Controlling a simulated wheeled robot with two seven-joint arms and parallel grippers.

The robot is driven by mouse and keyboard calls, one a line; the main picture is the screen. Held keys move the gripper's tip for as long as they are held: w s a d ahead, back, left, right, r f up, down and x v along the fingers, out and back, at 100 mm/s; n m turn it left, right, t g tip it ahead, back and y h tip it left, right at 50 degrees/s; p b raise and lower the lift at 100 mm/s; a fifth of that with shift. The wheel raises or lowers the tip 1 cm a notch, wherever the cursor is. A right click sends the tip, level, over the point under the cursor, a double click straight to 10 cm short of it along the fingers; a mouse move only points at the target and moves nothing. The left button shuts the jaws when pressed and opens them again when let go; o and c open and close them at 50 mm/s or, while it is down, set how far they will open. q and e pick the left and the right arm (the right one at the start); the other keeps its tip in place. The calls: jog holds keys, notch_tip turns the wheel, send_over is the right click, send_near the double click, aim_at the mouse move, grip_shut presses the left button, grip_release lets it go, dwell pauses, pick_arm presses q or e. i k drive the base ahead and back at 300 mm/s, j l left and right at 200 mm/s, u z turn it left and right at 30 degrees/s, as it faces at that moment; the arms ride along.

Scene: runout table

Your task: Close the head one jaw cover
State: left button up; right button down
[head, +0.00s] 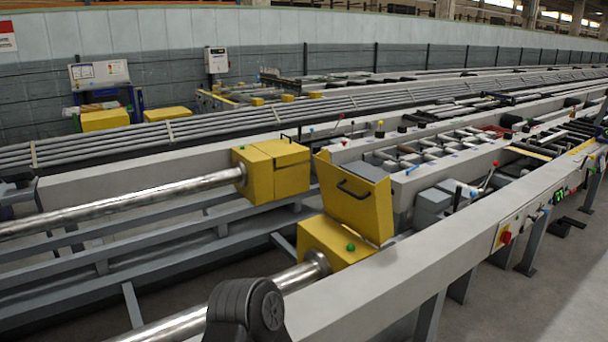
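A yellow jaw cover (355,200) with a black bar handle stands raised and tilted open above a yellow housing (322,238) in the middle of the head view. A green button sits on top of that housing, and a bright metal bar (305,272) runs into it from the lower left. Behind it, a second yellow box (272,171) looks closed, with another metal bar entering from the left. No label shows which is head one. A dark rounded arm joint of mine is at the bottom, left of centre. No gripper fingers show in this view.
A long light-grey beam (420,275) runs along the front of the housing. A grey block and small levers stand right of the raised cover. Grey floor is clear at lower right.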

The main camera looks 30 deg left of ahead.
aim_at(364, 207)
jog(key=i+l+u, duration=0.45)
jog(key=u, duration=0.15)
jog(key=i+l+u, duration=0.15)
jog(key=l+u, duration=0.15)
jog(key=i+l+u, duration=0.15)
jog(key=l+u, duration=0.15)
jog(key=l, duration=0.15)
jog(key=i+l+u, duration=0.1)
jog(key=l+u, duration=0.2)
jog(key=l, duration=0.1)
